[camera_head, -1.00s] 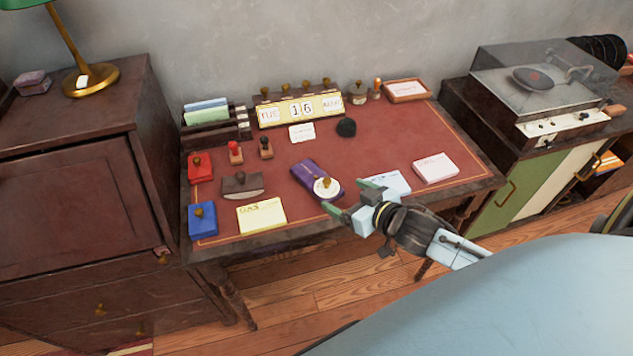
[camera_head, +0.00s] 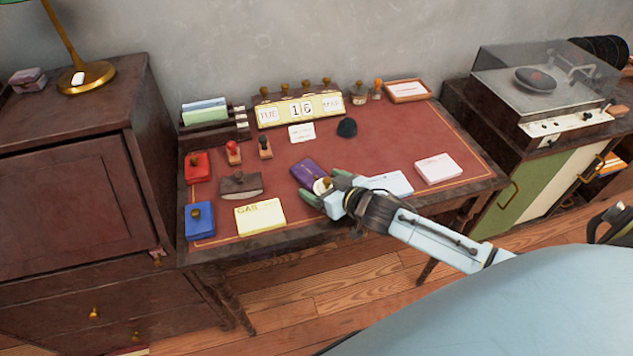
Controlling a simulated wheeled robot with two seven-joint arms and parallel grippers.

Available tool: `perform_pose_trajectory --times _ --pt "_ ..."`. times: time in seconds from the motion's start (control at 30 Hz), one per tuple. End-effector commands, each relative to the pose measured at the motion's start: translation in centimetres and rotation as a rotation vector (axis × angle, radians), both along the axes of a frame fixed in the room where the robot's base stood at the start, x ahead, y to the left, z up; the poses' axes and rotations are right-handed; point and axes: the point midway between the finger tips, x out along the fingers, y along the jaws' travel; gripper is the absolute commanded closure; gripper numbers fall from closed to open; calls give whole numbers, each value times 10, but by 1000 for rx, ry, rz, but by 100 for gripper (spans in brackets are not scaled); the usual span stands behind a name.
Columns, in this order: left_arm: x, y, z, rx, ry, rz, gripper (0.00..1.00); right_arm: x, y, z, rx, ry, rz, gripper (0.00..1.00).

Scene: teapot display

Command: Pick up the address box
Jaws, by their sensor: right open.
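A purple box (camera_head: 306,171) lies on the red desk top (camera_head: 385,145) near its front middle. I cannot read a label that names it as the address box. A pale round piece (camera_head: 321,185) at its near end is mostly hidden by my right gripper. My right gripper (camera_head: 324,188) is open, with its green-tipped fingers on either side of the box's near end. I cannot tell whether they touch it. My left gripper is not in view.
A white pad (camera_head: 391,183) lies just right of the gripper, and a pinkish pad (camera_head: 438,168) farther right. A yellow pad (camera_head: 260,216), a blue box (camera_head: 200,219) and a brown blotter (camera_head: 241,184) are left. A calendar (camera_head: 300,109) stands behind. The desk's right middle is clear.

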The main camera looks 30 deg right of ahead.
Motion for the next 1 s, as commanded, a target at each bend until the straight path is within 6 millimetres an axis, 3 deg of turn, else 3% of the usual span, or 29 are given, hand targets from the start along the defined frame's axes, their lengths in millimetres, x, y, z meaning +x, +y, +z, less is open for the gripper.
perform_pose_trajectory --times 0.1,0.5,0.57,0.77,1.0 --pt "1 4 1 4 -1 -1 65 0 0 0 0 0 0 15" --pt "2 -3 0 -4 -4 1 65 -1 0 0 1 0 0 66" --pt "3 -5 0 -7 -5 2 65 0 0 1 1 -2 1 70" --pt "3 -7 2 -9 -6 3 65 0 0 5 1 -3 1 70" --pt "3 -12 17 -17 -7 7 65 0 0 46 -1 -5 2 70"
